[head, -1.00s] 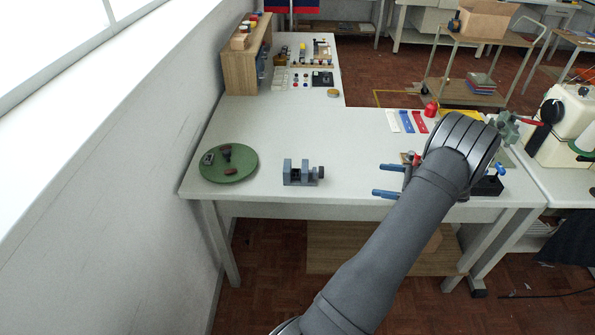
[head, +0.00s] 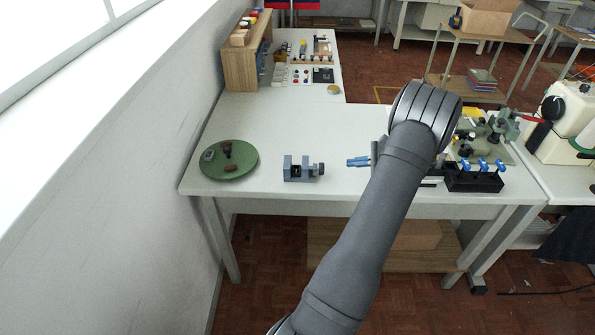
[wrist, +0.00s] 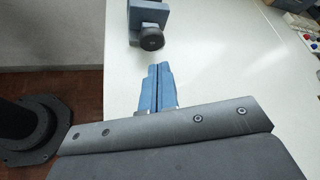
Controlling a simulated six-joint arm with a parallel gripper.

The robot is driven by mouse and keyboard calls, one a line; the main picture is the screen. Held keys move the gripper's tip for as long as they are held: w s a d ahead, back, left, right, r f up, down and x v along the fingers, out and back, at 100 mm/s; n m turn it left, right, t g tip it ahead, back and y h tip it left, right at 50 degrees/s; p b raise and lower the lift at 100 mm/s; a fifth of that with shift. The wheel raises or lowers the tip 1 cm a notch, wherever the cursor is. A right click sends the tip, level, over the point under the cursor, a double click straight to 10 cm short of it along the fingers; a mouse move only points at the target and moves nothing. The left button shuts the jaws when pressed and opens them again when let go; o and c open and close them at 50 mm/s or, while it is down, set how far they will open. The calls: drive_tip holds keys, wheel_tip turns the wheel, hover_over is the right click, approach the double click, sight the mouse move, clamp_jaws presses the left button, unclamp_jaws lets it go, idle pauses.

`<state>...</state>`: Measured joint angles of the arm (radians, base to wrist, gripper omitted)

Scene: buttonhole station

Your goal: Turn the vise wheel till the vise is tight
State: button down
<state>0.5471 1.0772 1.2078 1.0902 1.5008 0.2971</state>
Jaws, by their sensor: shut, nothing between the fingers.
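The vise (head: 301,169) is a small blue-grey block with jaws, standing near the front edge of the white table. Its dark round wheel (head: 321,169) is on its right side. In the wrist view the wheel (wrist: 151,37) faces me at the top, with part of the vise body (wrist: 150,12) behind it. My gripper (head: 349,161) is to the right of the wheel, apart from it. In the wrist view my gripper (wrist: 157,68) has its blue fingers together, pointing at the wheel, with a gap between. Nothing is held. The vise jaws are out of the wrist view.
A green round plate (head: 245,158) with small items lies left of the vise. A black block with blue-handled tools (head: 474,179) stands right of my arm. A wooden shelf (head: 240,68) is at the back left. The table (head: 290,125) behind the vise is clear.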

drive_tip(key=shift+w+a+n, duration=0.25)
drive_tip(key=shift+a+n, duration=0.15)
drive_tip(key=shift+a, duration=0.4)
approach(314, 169)
drive_tip(key=shift+w+a+f, duration=0.1)
drive_tip(key=shift+w+a, duration=0.65)
drive_tip(key=shift+a, duration=0.2)
drive_tip(key=shift+w+a+f, duration=0.15)
drive_tip(key=shift+w+a, duration=0.65)
drive_tip(key=shift+a, duration=0.15)
drive_tip(key=shift+f, duration=0.2)
drive_tip(key=shift+s+f, duration=0.1)
drive_tip(key=shift+s, duration=0.25)
drive_tip(key=shift+s+f, duration=0.15)
drive_tip(key=shift+s, duration=0.2)
drive_tip(key=shift+s+f, duration=0.2)
drive_tip(key=shift+s, duration=0.1)
drive_tip(key=shift+s+f, duration=0.2)
drive_tip(key=shift+f, duration=0.05)
